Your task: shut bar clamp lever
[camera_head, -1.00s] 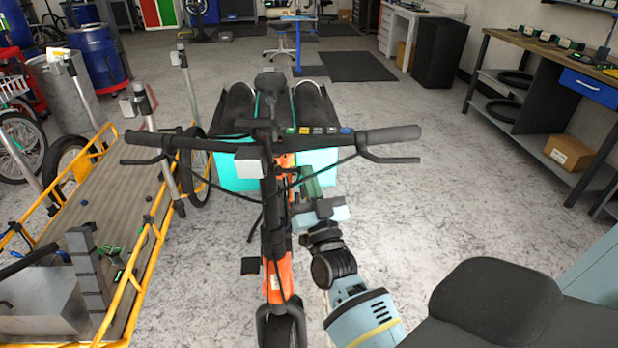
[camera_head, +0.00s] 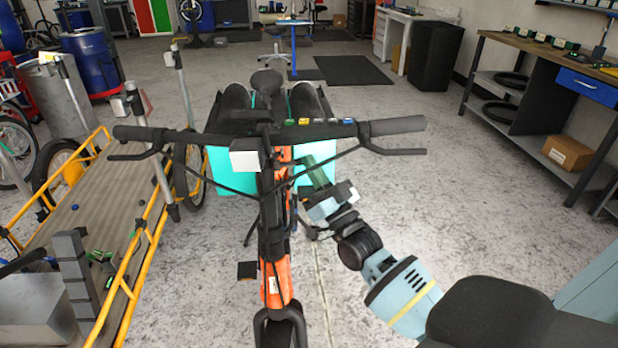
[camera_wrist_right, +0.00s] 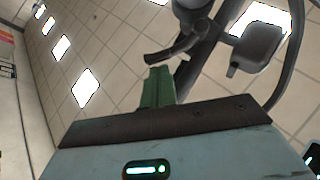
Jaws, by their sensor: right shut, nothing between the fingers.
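The orange cargo bike (camera_head: 276,276) stands upright in the middle of the head view, with its dark handlebar (camera_head: 392,125) across it. I cannot pick out the clamp lever for certain; the stem area is small and dark, partly behind a white box (camera_head: 245,155). My right gripper (camera_head: 313,163), with green fingers, is shut and empty just below the right half of the handlebar, right of the stem. In the right wrist view its fingers (camera_wrist_right: 158,76) point up beside a dark curved lever (camera_wrist_right: 180,47) and a bar, apparently apart from both. My left gripper is out of view.
Cables (camera_head: 230,185) loop under the handlebar near the stem. Teal panels (camera_head: 222,172) sit behind the bar. A yellow-railed cargo bed (camera_head: 108,215) stands close on the left. The floor to the right is clear up to a workbench (camera_head: 500,60).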

